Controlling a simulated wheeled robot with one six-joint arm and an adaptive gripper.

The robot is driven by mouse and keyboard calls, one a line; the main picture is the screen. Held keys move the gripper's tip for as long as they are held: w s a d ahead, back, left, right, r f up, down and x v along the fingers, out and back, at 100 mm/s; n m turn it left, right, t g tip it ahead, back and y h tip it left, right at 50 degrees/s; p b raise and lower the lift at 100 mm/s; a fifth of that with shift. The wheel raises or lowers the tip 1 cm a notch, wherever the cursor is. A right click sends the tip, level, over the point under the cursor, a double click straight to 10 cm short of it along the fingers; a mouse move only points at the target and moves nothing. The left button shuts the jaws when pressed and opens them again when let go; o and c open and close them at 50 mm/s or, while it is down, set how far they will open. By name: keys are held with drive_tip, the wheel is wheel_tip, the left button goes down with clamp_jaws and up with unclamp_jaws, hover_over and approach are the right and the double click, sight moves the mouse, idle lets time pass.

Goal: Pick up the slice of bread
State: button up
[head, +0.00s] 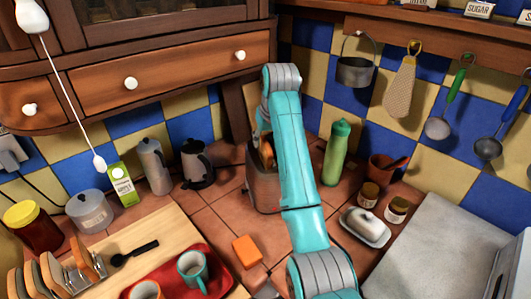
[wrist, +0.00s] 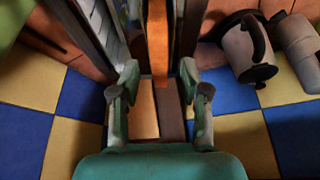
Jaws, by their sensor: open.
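An orange-brown slice of bread (wrist: 158,38) stands on edge at the top middle of the wrist view.
A dark kettle (head: 197,163) and a grey pot (head: 154,165) stand left of the box. A green bottle (head: 336,152) stands right of it. A toast rack with several slices (head: 53,273) is at lower left. An orange block (head: 246,251) lies in front.

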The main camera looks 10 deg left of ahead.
drive_tip(key=shift+x, duration=1.05)
clamp_jaws()
drive_tip(key=shift+r, duration=0.1)
